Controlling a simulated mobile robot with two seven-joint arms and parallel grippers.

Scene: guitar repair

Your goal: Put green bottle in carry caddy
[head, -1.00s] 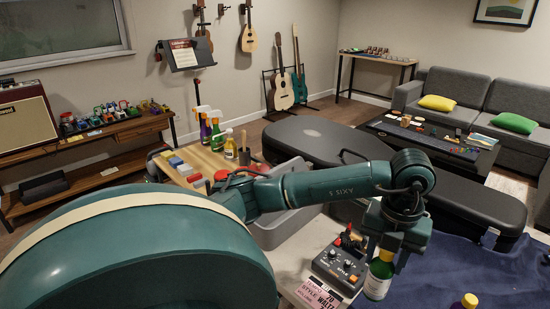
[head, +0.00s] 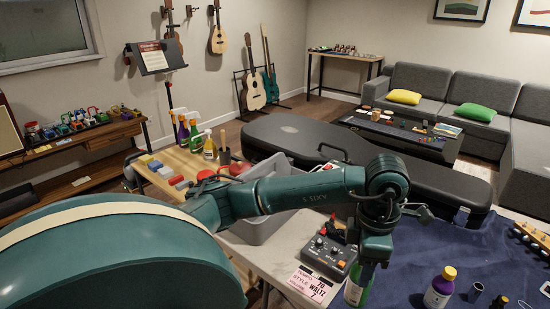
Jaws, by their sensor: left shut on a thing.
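The green bottle (head: 357,286) with a pale label is at the bottom centre, beside a grey pedal box. My left gripper (head: 372,258) is over it from above and shut on its top. The gripper hides the cap and upper part. I cannot tell whether the bottle still touches the table. A grey open bin (head: 258,230), which looks like the carry caddy, stands left of the pedal box. My left arm crosses in front and hides much of it, and its inside is barely seen. My right gripper is not in view.
The pedal box (head: 329,254) and a pink card (head: 312,284) lie just left of the bottle. A purple bottle with a yellow cap (head: 439,288) and a dark small cup (head: 475,291) stand on the blue cloth (head: 405,270). A black guitar case (head: 400,178) lies behind.

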